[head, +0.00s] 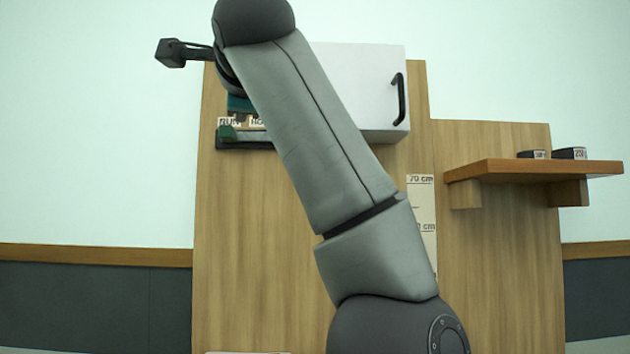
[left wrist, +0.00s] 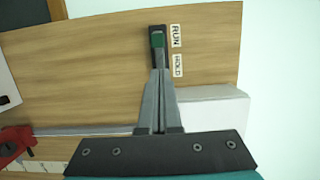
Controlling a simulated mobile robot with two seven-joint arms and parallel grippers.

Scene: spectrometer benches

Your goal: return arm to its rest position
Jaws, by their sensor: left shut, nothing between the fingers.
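My left arm crosses the head view from the lower right to the upper left. My left gripper (head: 239,117) is mostly hidden there behind the forearm; only a teal part and a bit of the fingers show. In the left wrist view the gripper (left wrist: 158,72) is shut and empty, its fingertips pointing at a dark slotted switch with a green knob (left wrist: 157,40). The knob sits beside the RUN label (left wrist: 174,35), away from HOLD (left wrist: 178,66). The knob also shows in the head view (head: 226,132). Whether the fingertips touch the switch I cannot tell. My right gripper is out of view.
A white cabinet (head: 370,85) with a black handle is mounted on the wooden panel (head: 235,250) behind my arm. A wooden shelf (head: 530,168) with two dark blocks juts out at the right. A red object (left wrist: 15,143) shows at the left wrist view's edge.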

